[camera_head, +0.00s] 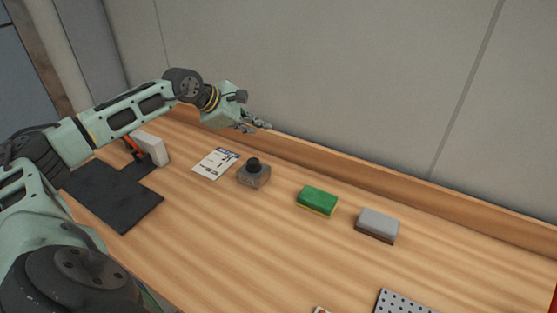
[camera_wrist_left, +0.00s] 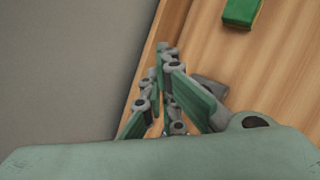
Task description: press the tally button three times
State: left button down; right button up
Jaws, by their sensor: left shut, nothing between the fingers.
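The tally button is a black round knob (camera_head: 254,164) on a grey block (camera_head: 254,178), standing on the wooden bench in the head view. My left gripper (camera_head: 259,126) is shut and empty. It is in the air above the bench, near the back ledge, and appears above and behind the button, apart from it. In the left wrist view the shut fingers (camera_wrist_left: 165,75) fill the middle. Part of a grey block (camera_wrist_left: 212,87), likely the button's base, shows behind one finger; the knob cannot be made out there. My right gripper is not in view.
A printed card (camera_head: 215,163) lies left of the button. A green sponge (camera_head: 317,201) and a grey block with a brown base (camera_head: 377,225) lie to its right. Dark mats (camera_head: 115,195) and an orange-handled white tool (camera_head: 150,148) are at left. A wall stands behind the ledge.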

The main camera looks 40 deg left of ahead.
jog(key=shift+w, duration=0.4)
pick_arm(q)
jog(key=b, duration=0.5)
send_over(258, 163)
notch_tip(258, 163, down, 8)
jog(key=shift+r, duration=0.2)
jog(key=shift+f+b, duration=0.3)
jog(key=shift+f, duration=0.2)
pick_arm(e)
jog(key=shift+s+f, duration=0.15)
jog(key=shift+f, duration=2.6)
pick_arm(q)
jog(key=shift+f+b, duration=0.4)
jog(key=shift+b, duration=0.15)
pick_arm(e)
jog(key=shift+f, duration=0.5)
pick_arm(q)
jog(key=shift+s+f+b, duration=0.1)
jog(key=shift+f+b, duration=0.55)
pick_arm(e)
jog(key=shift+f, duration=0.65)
pick_arm(q)
jog(key=shift+r+p, duration=0.6)
jog(key=shift+r, duration=0.45)
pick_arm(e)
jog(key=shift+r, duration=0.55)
